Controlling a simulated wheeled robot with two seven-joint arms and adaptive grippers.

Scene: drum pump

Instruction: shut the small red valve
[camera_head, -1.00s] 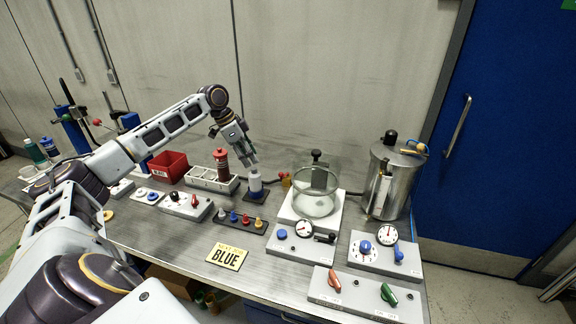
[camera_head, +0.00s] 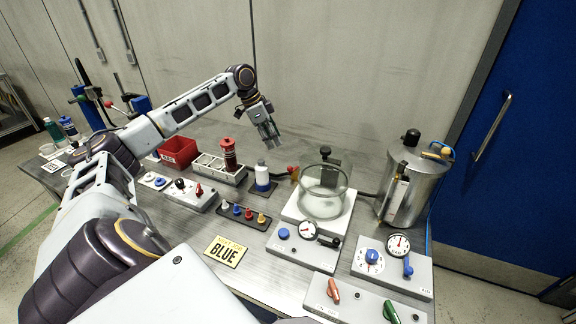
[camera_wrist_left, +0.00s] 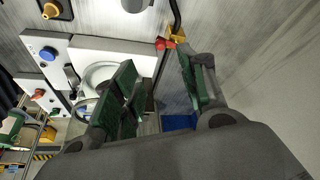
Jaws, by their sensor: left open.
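A small valve with a red handle on a brass-coloured body (camera_head: 293,172) stands at the back of the table, just left of the glass chamber. In the left wrist view the red handle (camera_wrist_left: 168,44) lies just beyond the fingers, near the gap between them. Whether the valve is open or shut is too small to tell. My left gripper (camera_head: 273,138) is open and empty, above and to the left of the valve in the head view, apart from it. Its green-padded fingers (camera_wrist_left: 157,58) show in the wrist view. My right gripper is not in view.
A white bottle with a blue band (camera_head: 262,178) stands below the gripper. The glass chamber (camera_head: 325,190) and a steel tank (camera_head: 413,185) stand to the right. A box with a red lever (camera_head: 190,195) and a row of coloured knobs (camera_head: 243,217) lie nearer.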

